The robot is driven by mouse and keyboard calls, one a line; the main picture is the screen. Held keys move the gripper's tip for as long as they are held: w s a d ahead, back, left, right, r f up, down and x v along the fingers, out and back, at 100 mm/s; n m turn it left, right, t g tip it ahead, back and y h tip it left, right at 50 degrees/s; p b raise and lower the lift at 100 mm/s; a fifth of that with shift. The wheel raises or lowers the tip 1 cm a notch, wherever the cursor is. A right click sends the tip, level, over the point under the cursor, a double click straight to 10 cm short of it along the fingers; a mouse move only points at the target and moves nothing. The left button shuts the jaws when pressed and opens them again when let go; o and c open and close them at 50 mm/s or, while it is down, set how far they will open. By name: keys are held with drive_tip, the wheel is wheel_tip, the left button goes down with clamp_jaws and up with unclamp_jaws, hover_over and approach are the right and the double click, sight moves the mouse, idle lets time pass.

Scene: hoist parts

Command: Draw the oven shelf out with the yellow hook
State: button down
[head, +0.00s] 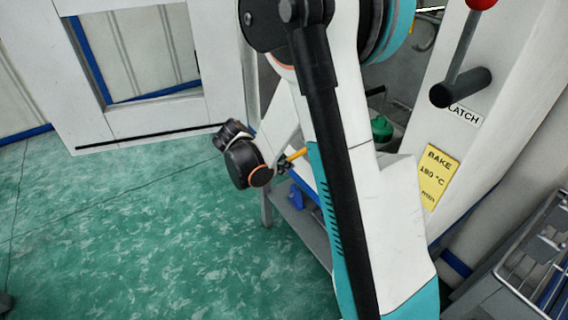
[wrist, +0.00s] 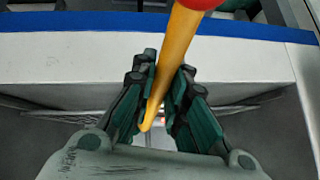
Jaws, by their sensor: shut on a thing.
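In the head view a short bit of the yellow hook (head: 298,154) shows at my gripper (head: 284,166), and my arm hides the rest. The oven (head: 490,110) stands at the right with a "BAKE 180 °C" label. My arm covers much of its opening, and I cannot clearly make out the shelf.
A white door with a window (head: 120,118) stands at the left. A lever with a red knob (head: 482,4) is on the oven's front. A green object (head: 381,128) shows behind my arm. A wire rack (head: 535,260) stands at lower right. The green floor (head: 150,220) is clear.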

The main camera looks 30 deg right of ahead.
drive_tip(key=shift+a+f, duration=0.1)
drive_tip(key=shift+a, duration=0.85)
drive_tip(key=a+b, duration=0.1)
drive_tip(key=a, duration=1)
drive_tip(key=shift+s, duration=0.2)
idle(0.4)
drive_tip(key=shift+a, duration=0.15)
drive_tip(key=a, duration=1.2)
drive_tip(key=shift+s+b, duration=0.2)
drive_tip(key=shift+b, duration=0.1)
idle(0.7)
idle(0.3)
